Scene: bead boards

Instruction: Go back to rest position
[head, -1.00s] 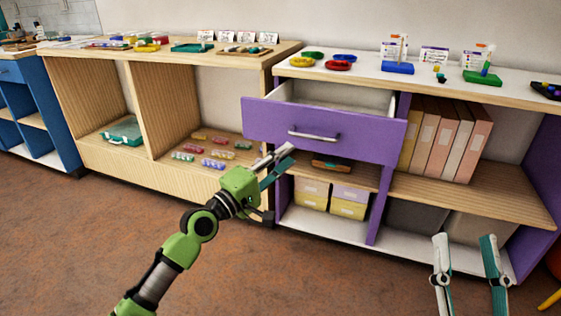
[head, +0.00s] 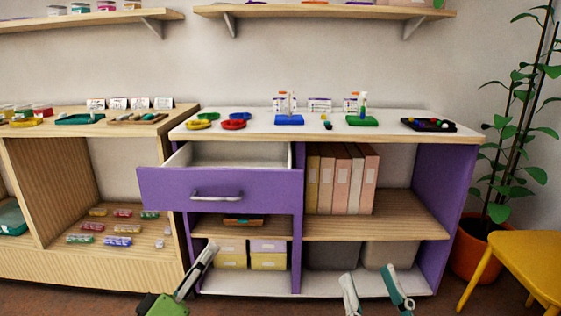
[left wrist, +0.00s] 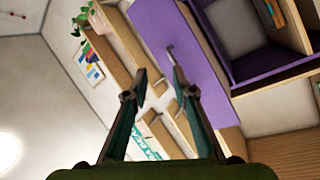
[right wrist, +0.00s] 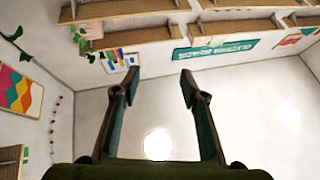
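My left gripper (head: 203,266) shows at the bottom of the head view, in front of the lower shelves below the open purple drawer (head: 219,189). It is apart from the drawer. In the left wrist view (left wrist: 158,85) its two fingers stand apart with nothing between them. My right gripper (head: 377,283) is at the bottom of the head view, right of the left one, in front of the grey bins. Its fingers are spread, and the right wrist view (right wrist: 157,82) shows them empty too.
The white tabletop (head: 385,134) holds coloured dishes, a blue board (head: 289,120), a green board (head: 362,121) and a dark tray (head: 428,125). A yellow chair (head: 520,262) and a potted plant (head: 483,254) stand at the right. The drawer juts out in front of the cabinet.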

